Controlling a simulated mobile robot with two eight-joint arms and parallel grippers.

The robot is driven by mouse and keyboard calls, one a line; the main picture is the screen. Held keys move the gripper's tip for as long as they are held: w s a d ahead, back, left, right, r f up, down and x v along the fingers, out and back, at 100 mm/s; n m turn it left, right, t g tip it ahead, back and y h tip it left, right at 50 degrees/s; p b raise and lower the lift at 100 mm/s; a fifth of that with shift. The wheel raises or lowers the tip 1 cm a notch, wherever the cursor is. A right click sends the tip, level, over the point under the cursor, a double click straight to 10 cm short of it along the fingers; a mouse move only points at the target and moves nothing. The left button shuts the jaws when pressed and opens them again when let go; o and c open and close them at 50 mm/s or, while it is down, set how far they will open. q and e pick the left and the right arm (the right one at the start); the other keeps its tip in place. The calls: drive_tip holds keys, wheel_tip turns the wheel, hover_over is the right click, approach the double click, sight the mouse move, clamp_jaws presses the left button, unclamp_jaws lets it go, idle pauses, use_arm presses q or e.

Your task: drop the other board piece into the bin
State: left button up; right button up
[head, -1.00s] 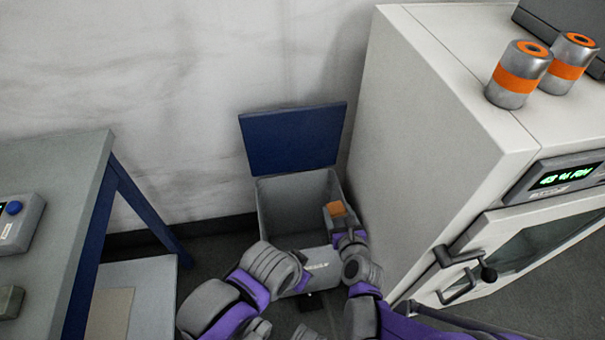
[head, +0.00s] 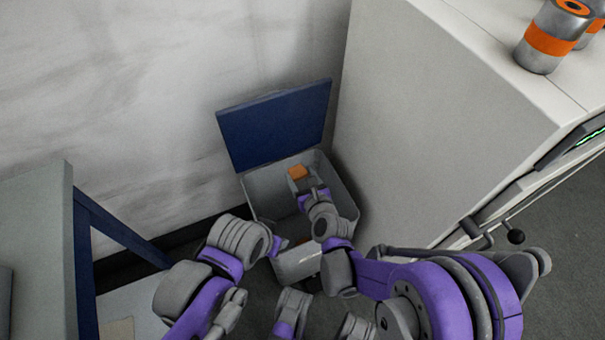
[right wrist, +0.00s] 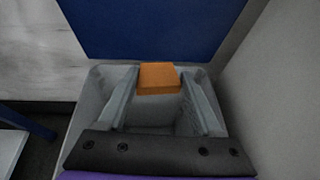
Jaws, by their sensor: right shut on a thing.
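The orange-brown board piece (head: 297,171) is between the fingertips of my right gripper (head: 301,182), which is shut on it. The right wrist view shows the piece (right wrist: 158,78) held at the finger ends, over the bin's opening (right wrist: 97,88). The grey bin (head: 258,189) stands on the floor with its blue lid (head: 275,127) tipped open at the back. A small orange-brown patch (head: 303,239) shows low in the bin, partly hidden by my right arm. My left arm reaches to the bin's front left; its fingers cannot be made out.
A tall white cabinet (head: 430,110) stands close on the bin's right, with silver and orange canisters (head: 552,38) on top. A table with blue legs (head: 125,232) is at the left. A pale wall (head: 120,90) is behind the bin.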

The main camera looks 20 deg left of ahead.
wheel_tip(320, 180, down, 4)
drive_tip(key=b, duration=0.3)
drive_tip(key=shift+f, duration=0.25)
drive_tip(key=o, duration=1.4)
drive_tip(key=p+v, duration=0.1)
drive_tip(key=v, duration=0.9)
drive_tip(key=shift+s+d+r+p, duration=0.15)
drive_tip(key=shift+s+d+p, duration=0.1)
drive_tip(key=shift+s+p, duration=0.1)
